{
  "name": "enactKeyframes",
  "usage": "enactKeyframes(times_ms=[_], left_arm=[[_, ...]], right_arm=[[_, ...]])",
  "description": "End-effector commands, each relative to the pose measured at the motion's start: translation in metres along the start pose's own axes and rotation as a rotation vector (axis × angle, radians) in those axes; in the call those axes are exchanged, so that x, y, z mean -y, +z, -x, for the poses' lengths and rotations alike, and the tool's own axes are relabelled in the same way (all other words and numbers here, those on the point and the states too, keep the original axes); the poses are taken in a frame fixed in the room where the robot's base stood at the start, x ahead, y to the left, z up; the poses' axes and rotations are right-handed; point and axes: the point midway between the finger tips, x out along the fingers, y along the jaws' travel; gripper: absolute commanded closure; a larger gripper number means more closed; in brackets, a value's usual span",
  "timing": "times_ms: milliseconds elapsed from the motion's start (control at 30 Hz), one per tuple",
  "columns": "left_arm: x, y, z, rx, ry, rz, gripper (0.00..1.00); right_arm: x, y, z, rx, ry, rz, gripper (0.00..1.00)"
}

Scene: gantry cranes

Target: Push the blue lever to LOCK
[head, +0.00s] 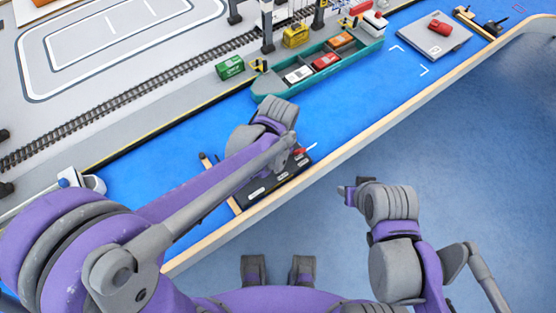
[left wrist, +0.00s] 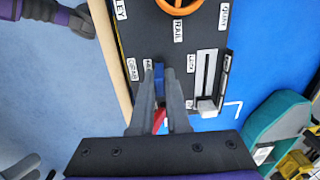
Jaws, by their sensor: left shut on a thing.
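The black control panel (head: 243,201) lies by the wooden table edge in the head view, partly covered by my left arm. It fills the middle of the left wrist view (left wrist: 140,35), with white labels. My left gripper (left wrist: 160,74) is over the panel, shut on the blue lever (left wrist: 159,71), of which a small piece shows between the fingertips. A label reading LOCK (left wrist: 191,62) is just right of the fingers. The lever's base is hidden. My right gripper (head: 346,192) hangs over the blue floor, away from the panel; its finger opening is unclear.
A teal ship (head: 270,84) with toy cars lies beyond. The wooden rim (head: 340,157) borders the table.

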Motion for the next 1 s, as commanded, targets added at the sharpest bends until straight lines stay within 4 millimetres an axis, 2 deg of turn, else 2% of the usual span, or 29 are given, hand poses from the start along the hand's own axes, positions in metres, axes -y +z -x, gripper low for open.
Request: enactKeyframes(times_ms=[500, 1000], left_arm=[[0.018, 0.0, -0.006, 0.001, 0.416, 0.003, 1.0], [0.021, 0.0, -0.007, 0.002, 0.555, 0.0, 1.0]], right_arm=[[0.0, 0.019, -0.025, 0.012, 0.0, 0.0, 0.5], [0.0, 0.025, -0.034, 0.016, 0.0, 0.0, 0.5]])
